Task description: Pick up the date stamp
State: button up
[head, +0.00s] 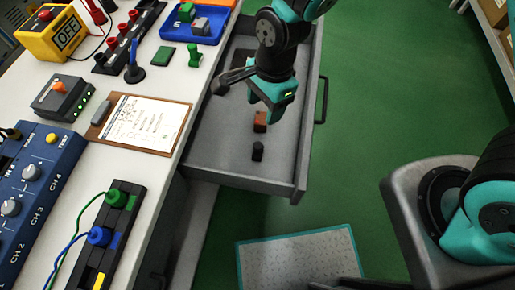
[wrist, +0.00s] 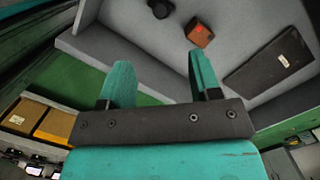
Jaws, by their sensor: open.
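My gripper (head: 268,112) is open and empty over the open grey drawer (head: 225,165); its two teal fingers (wrist: 160,72) show in the wrist view. A small black knobbed piece (head: 258,151) stands on the drawer floor, and it shows at the top of the wrist view (wrist: 160,8). A red-brown block (head: 260,121) lies close by, just beyond the fingertips in the wrist view (wrist: 200,33). A green handled piece (head: 195,56) stands on the bench beside a dark green pad (head: 163,55). I cannot tell for sure which of these is the date stamp.
A dark flat case (wrist: 268,65) with a small label lies in the drawer. The white bench (head: 70,130) at left holds a clipboard (head: 140,122), a blue tray (head: 222,32) and several devices. Green floor (head: 360,110) is open right of the drawer.

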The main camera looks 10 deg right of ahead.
send_near(258, 145)
jog(key=f, duration=0.1)
jog(key=a+f, duration=0.1)
jog(key=f, duration=0.3)
jog(key=shift+s+a+f, duration=0.15)
jog(key=shift+s+f, duration=0.05)
jog(key=shift+s, duration=0.1)
jog(key=shift+f+p, duration=0.65)
jog(key=shift+f, duration=1.95)
jog(key=c, duration=1)
jog(key=shift+r, duration=0.1)
jog(key=shift+c, duration=0.2)
notch_tip(258, 145, up, 20)
